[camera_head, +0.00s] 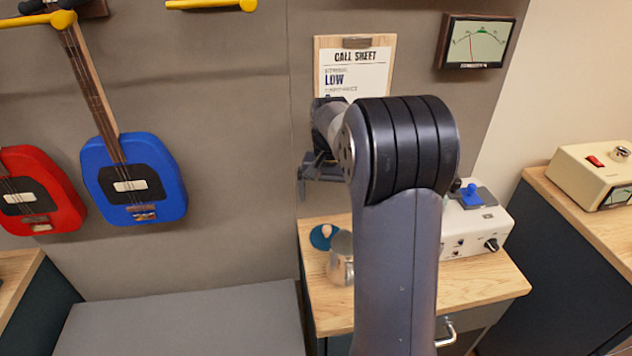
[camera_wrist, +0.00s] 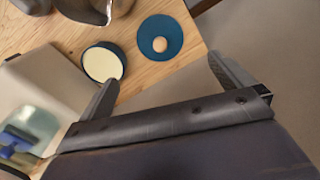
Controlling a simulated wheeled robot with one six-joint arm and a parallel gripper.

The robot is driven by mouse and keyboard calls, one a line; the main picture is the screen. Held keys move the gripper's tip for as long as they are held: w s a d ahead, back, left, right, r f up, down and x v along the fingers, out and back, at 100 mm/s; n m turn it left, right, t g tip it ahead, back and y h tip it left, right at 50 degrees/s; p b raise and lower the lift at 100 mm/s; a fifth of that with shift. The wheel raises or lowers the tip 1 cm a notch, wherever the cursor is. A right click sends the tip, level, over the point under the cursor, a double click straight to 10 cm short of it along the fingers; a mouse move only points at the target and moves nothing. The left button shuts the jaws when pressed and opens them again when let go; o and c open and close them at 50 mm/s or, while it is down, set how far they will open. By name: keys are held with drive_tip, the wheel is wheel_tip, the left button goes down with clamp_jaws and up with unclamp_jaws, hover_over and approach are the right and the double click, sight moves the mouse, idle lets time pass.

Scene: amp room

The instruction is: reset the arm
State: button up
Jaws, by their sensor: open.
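My gripper (camera_wrist: 162,88) is open in the wrist view, with its two fingers spread wide apart and nothing between them. In the head view my gripper (camera_head: 308,180) shows partly behind my arm, in front of the wall and above the small wooden table (camera_head: 318,288). My arm stands up through the middle of that view and hides part of the table and of what is on it.
A call sheet board (camera_head: 353,62) and blue guitar (camera_head: 133,178) hang on the wall.

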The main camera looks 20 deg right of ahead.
sight(327, 227)
wheel_tip(327, 227, down, 13)
drive_tip(key=shift+r+b, duration=0.1)
drive_tip(key=shift+b, duration=0.2)
drive_tip(key=shift+r, duration=2.2)
drive_tip(key=shift+f, duration=0.1)
